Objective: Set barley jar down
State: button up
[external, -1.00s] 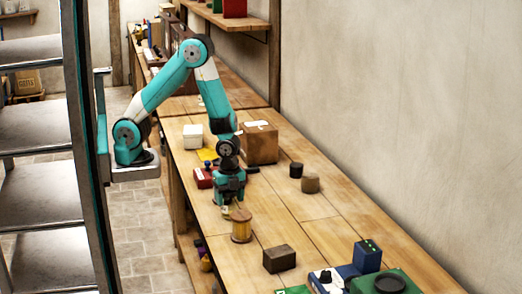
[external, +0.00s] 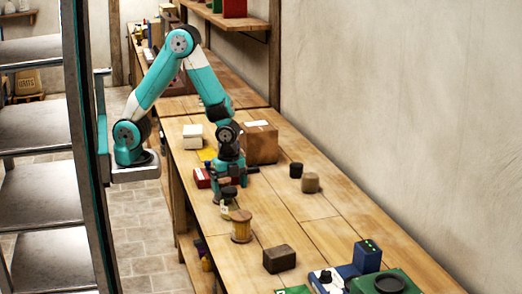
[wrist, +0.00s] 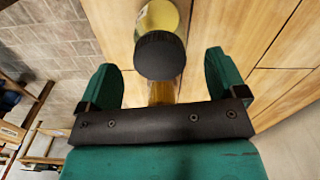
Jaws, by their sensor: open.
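The barley jar (external: 226,207) has a dark lid and a pale yellowish body. It stands upright on the wooden bench (external: 285,213), left of and just behind a wooden spool. In the wrist view the jar's round dark lid (wrist: 160,56) lies in the gap between the fingers, with clear space on both sides. My gripper (external: 230,184) is open just above and behind the jar, and does not appear to touch it. Its two teal fingers (wrist: 159,75) are spread wide in the wrist view. Part of the jar's body is hidden by its lid there.
The wooden spool (external: 241,227) stands close to the jar. A dark brown block (external: 279,259) lies nearer the camera. A cardboard box (external: 262,145), red box (external: 202,178) and white container (external: 192,136) stand behind. Two small cylinders (external: 310,183) (external: 296,170) are right. Bench space right of the spool is clear.

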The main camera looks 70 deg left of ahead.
notch_tip(320, 180, up, 8)
jog(key=shift+f, duration=0.2)
jog(key=shift+w+a+r, duration=0.1)
jog(key=shift+a+r, duration=0.05)
jog(key=shift+a, duration=0.1)
jog(key=a+r+n+t+y, duration=0.1)
jog(key=a+r+n, duration=0.2)
jog(key=a+n, duration=0.3)
jog(key=a+r+n+y, duration=0.15)
jog(key=a+n, duration=0.25)
jog(key=a, duration=0.5)
jog(key=s+a+r+n+y, duration=0.1)
jog(key=s+a+r+n, duration=0.1)
jog(key=s+a+n, duration=0.4)
jog(key=s+a+r+n+g, duration=0.1)
jog(key=s+a+r+n, duration=0.2)
jog(key=s+a+n, duration=0.3)
jog(key=shift+s+a+r+n+y, duration=0.15)
jog(key=shift+a+r+n+y, duration=0.2)
jog(key=shift+a+n, duration=0.4)
